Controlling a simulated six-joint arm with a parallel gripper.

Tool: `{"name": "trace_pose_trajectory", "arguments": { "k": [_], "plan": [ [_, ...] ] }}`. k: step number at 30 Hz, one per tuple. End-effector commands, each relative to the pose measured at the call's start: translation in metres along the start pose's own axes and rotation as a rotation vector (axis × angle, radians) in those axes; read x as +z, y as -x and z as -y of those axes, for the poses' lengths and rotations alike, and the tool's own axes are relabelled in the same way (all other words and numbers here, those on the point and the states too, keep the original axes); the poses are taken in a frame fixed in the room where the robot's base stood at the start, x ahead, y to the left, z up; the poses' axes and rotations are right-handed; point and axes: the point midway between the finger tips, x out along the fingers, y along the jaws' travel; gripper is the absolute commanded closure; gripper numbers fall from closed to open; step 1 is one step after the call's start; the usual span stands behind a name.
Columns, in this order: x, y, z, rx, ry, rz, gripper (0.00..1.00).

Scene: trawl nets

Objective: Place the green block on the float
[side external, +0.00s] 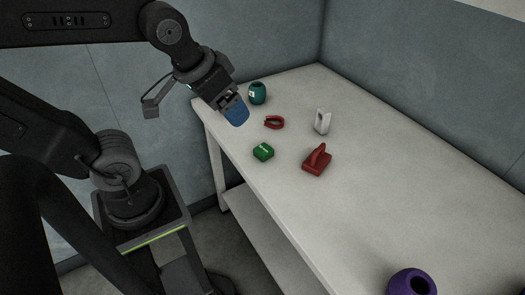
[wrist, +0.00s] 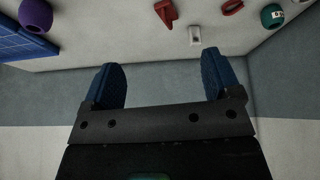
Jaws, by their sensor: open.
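The green block (side external: 263,152) lies on the table near its left edge, with a pale mark on top. I do not make it out in the wrist view. Two round, float-like things stand on the table: a teal one with a pale label (side external: 258,93) at the far end and a purple one with a dark hole (side external: 412,282) at the near end. In the wrist view the teal one (wrist: 272,16) is top right and the purple one (wrist: 35,15) top left. My gripper (side external: 236,112) is open and empty, above the table's left edge, up and left of the green block. Its blue fingers (wrist: 163,80) stand apart.
A red shackle-like piece (side external: 274,122), a white upright piece with a slot (side external: 322,121) and a red block with a raised part (side external: 317,160) stand near the green block. A blue gridded thing (wrist: 22,45) shows in the wrist view. The table's middle (side external: 380,200) is clear. Walls stand behind.

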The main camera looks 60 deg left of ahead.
Motion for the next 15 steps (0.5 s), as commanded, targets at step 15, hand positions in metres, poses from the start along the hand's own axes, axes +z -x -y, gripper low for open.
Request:
{"name": "trace_pose_trajectory", "arguments": {
  "k": [15],
  "plan": [
    [-0.087,-0.138,0.071,-0.292,1.066,0.211,0.16]
  ]
}}
